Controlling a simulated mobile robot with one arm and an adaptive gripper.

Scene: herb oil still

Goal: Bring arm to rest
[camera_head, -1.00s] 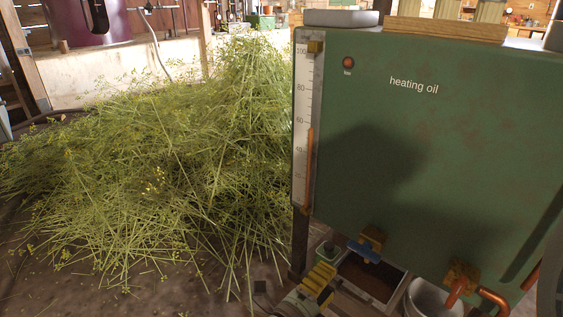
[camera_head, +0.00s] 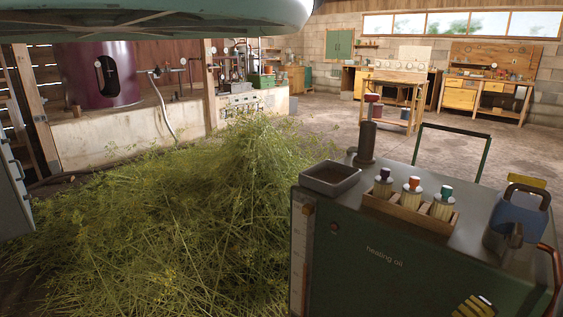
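A yellow-and-dark striped part, which looks like my gripper (camera_head: 472,306), shows at the bottom right edge, in front of the green heating oil tank (camera_head: 385,285). Most of it is cut off by the frame, so I cannot tell whether its fingers are open or shut, or whether it holds anything. The rest of my arm is not clearly visible. The tank's front carries a scale strip (camera_head: 299,262) at its left edge. Its lower front, with the valves, is out of view.
On the tank stand a grey tray (camera_head: 330,178), a wooden rack (camera_head: 409,213) of bottles and a blue can (camera_head: 519,215). Cut herbs (camera_head: 170,215) cover the floor at left. A pale green rounded body (camera_head: 150,22) overhangs the top left. Open floor lies behind the tank.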

